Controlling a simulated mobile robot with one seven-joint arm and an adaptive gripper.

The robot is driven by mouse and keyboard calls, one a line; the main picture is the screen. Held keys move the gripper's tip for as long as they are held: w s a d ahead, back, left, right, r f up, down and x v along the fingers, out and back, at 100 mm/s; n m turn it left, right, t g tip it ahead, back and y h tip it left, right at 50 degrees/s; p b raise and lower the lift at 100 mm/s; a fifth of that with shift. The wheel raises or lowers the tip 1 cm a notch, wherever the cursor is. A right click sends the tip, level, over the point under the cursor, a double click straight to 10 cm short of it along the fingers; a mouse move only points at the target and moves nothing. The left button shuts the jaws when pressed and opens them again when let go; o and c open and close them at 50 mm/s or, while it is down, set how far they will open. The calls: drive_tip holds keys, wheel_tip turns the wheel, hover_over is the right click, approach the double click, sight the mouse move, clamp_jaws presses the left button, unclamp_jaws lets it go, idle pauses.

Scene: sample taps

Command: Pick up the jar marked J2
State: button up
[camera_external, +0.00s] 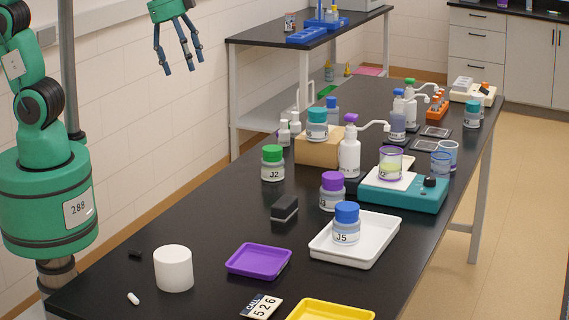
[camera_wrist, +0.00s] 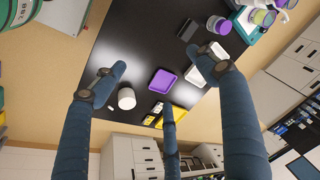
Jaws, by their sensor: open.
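The jar marked J2 (camera_external: 272,164) has a green lid and a clear body with a white label. It stands upright on the black bench (camera_external: 205,222), left of a wooden block, in the external view. I cannot make it out in the wrist view. My gripper (camera_external: 182,66) hangs in the air at the upper left, well above and apart from the jar. Its three blue fingers are spread open and empty; they also show in the wrist view (camera_wrist: 163,78).
Near J2 stand a purple-lidded jar (camera_external: 332,192), a black block (camera_external: 285,208), a wooden block (camera_external: 316,152) and a white pump bottle (camera_external: 349,155). Blue-lidded J5 (camera_external: 346,226) sits in a white tray (camera_external: 378,248). A purple tray (camera_external: 258,261) and white cylinder (camera_external: 173,268) are nearer.

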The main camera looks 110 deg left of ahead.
drive_tip(key=w+a+f+m, duration=0.1)
drive_tip(key=w+a+f, duration=0.35)
drive_tip(key=a, duration=0.35)
drive_tip(key=m+g, duration=0.3)
approach(272, 148)
drive_tip(key=shift+w+a+h, duration=0.15)
drive_tip(key=shift+a+h, duration=0.25)
drive_tip(key=shift+a, duration=0.05)
drive_tip(key=shift+f, duration=0.1)
drive_tip(key=shift+f+b, duration=0.4)
drive_tip(key=shift+f, duration=3.85)
